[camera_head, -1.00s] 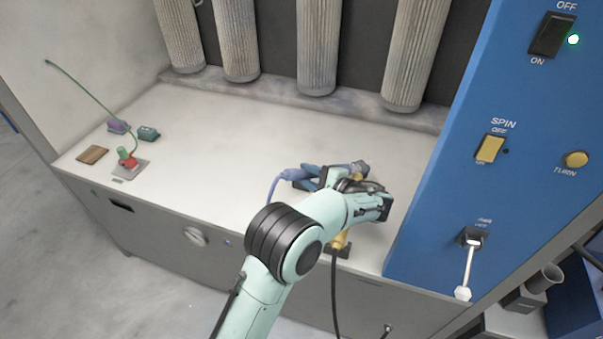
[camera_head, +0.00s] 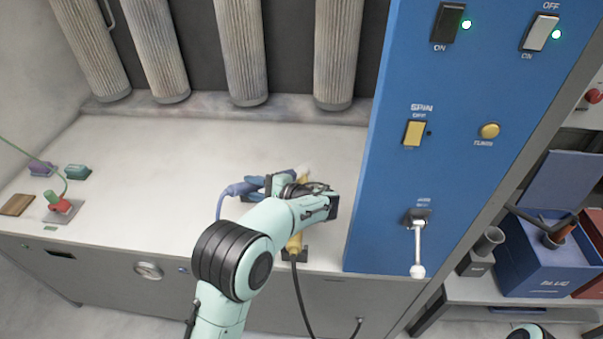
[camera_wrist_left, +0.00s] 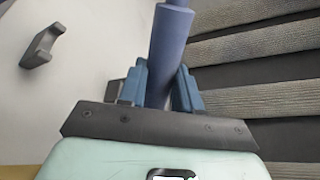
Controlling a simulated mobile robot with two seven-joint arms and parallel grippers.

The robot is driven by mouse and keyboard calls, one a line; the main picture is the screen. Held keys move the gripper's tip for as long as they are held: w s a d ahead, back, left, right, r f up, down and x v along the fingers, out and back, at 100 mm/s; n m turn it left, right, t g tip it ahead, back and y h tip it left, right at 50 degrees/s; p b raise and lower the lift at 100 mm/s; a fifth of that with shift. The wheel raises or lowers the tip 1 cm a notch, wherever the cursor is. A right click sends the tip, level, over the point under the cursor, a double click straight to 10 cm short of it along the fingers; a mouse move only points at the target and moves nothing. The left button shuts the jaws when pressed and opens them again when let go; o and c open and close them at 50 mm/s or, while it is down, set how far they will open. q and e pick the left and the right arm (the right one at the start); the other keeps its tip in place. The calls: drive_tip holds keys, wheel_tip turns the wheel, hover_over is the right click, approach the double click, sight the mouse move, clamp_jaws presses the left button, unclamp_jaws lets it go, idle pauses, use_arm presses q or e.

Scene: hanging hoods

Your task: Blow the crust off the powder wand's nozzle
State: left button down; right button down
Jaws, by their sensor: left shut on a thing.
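My left gripper (camera_head: 268,184) is shut on a blue-violet cylindrical tool (camera_head: 238,188), from which a thin blue hose bends down at the left. In the left wrist view the tool (camera_wrist_left: 170,45) stands between the blue fingers (camera_wrist_left: 160,85), narrower at its far end. A yellow wand (camera_head: 295,243) stands in a dark holder at the bench's front edge, a black cable below it. A pale tip (camera_head: 303,171) shows just behind the gripper and looks like the wand's nozzle. My wrist hides the wand's middle, and any crust is too small to tell. My right gripper is out of view.
Pleated filters (camera_head: 240,50) hang over the pale bench (camera_head: 150,150). A blue control panel (camera_head: 450,200) with a white-knobbed lever (camera_head: 418,250) rises close right of my arm. A red tool (camera_head: 58,203) with a green hose stands at left. The middle of the bench is clear.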

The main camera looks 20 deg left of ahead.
use_arm(q)
drive_tip(key=s+d+r, duration=0.1)
drive_tip(key=s+r, duration=0.4)
drive_tip(key=s, duration=0.2)
drive_tip(key=shift+s+d+r+b, duration=0.2)
drive_tip(key=shift+d+r+b, duration=0.15)
drive_tip(key=shift+b, duration=0.05)
drive_tip(key=shift+f, duration=0.1)
